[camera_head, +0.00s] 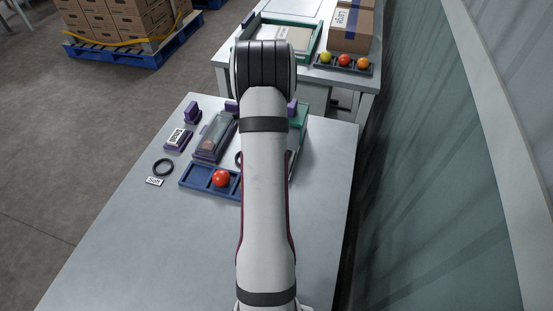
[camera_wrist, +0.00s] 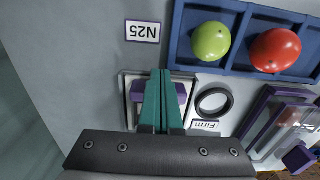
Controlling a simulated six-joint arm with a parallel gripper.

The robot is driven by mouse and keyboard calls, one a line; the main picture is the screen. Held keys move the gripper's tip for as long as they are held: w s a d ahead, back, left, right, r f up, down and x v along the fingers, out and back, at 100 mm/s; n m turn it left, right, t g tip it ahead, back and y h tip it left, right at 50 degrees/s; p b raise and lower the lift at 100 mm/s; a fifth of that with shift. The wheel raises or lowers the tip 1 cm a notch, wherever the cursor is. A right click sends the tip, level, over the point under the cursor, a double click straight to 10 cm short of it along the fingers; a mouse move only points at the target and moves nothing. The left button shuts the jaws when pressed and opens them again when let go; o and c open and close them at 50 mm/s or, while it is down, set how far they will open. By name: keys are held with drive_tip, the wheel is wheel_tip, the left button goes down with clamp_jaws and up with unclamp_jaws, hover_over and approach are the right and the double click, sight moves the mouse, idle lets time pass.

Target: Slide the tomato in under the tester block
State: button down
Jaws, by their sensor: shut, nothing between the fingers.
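A red tomato (camera_head: 221,178) sits in a compartment of the blue tray (camera_head: 195,183); a red tomato (camera_wrist: 276,50) also shows in the wrist view. A yellow-green tomato (camera_wrist: 211,41) sits in the tray compartment beside it. My gripper (camera_wrist: 158,75) has green fingers, shut together and empty. They are over a metal-framed piece (camera_wrist: 125,98) with a purple part (camera_wrist: 182,93), partly hidden by them; this may be the tester block, but I cannot tell. Whether the fingers touch it is unclear. In the head view my arm hides the gripper and this piece.
A purple-framed, clear-topped case (camera_head: 213,137) stands behind the tray. Another ring (camera_head: 163,167) and a "Soft" card (camera_head: 154,181) lie left. The table's front left is clear.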

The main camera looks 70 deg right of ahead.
drive_tip(key=shift+d, duration=3.35)
